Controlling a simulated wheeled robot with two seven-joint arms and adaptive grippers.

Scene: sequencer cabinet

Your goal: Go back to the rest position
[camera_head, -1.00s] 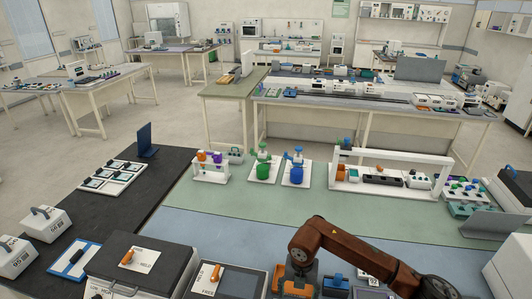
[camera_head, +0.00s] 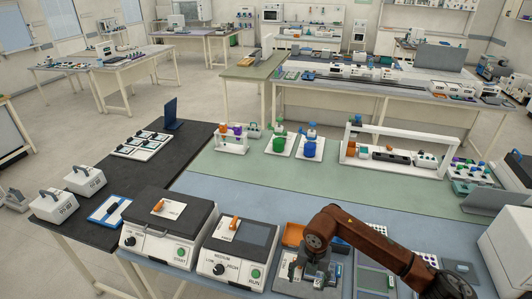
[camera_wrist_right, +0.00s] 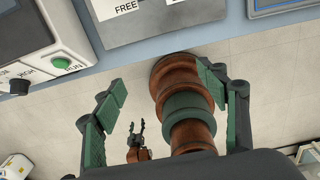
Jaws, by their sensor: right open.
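My right arm reaches in from the lower right of the head view. Its gripper (camera_head: 316,268) hangs at the near edge of the bench, right of the box with a RUN button (camera_head: 237,249), its fingertips hard to make out there. In the right wrist view my right gripper (camera_wrist_right: 162,80) has its green-padded fingers wide apart. Brown and green links of my own body show between and beyond them, but nothing is gripped. A small dark claw, which looks like my left gripper (camera_wrist_right: 137,133), shows lower down in that view. The left arm is out of the head view.
A second box with a START button (camera_head: 170,227) stands further left. An orange bin (camera_head: 292,234) and a grey-green tray (camera_head: 375,280) lie near my right arm. Green and blue bottles (camera_head: 310,146) stand further back. The green mat (camera_head: 330,187) has free room.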

